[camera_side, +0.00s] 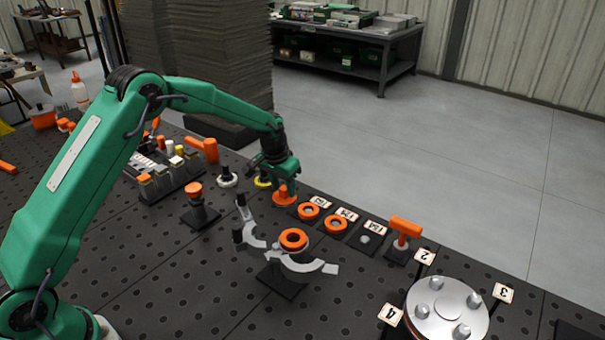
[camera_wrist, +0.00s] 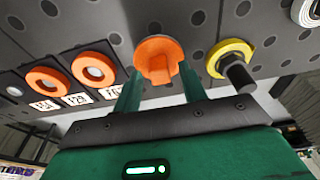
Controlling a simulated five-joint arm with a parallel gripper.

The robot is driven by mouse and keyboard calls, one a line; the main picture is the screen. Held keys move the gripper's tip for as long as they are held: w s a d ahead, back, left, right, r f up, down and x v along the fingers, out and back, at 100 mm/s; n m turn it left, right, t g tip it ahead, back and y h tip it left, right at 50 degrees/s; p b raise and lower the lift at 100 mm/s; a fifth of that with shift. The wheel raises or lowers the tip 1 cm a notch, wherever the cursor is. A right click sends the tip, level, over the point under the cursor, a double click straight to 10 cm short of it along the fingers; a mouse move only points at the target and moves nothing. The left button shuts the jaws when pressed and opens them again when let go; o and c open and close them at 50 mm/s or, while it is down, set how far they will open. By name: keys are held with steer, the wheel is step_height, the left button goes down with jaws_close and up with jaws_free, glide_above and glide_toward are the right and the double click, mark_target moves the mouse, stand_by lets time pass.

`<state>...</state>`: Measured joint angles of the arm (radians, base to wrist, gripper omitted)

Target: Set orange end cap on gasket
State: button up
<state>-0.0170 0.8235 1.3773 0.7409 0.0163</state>
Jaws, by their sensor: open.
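My gripper (camera_side: 283,183) is open and low over the cap, one finger on each side of the knob. I cannot tell whether the fingers touch it. An orange ring (camera_side: 293,248) sits in a grey holder with curved arms in front of my gripper. Two flat orange rings (camera_side: 308,218) (camera_side: 335,231) lie on dark plates to the right. I cannot tell which ring is the gasket.
A yellow ring with a black post (camera_wrist: 230,52) stands close beside the cap. An orange T-handled part (camera_side: 405,227) and a silver flange with bolts (camera_side: 446,311) are to the right. A black-and-orange stand (camera_side: 196,203) is to the left.

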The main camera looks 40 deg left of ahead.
mark_target(283, 189)
steer(key=shift+f, duration=0.25)
stand_by(0.4)
jaws_close()
steer(key=shift+r, duration=0.15)
steer(key=shift+r, duration=2.95)
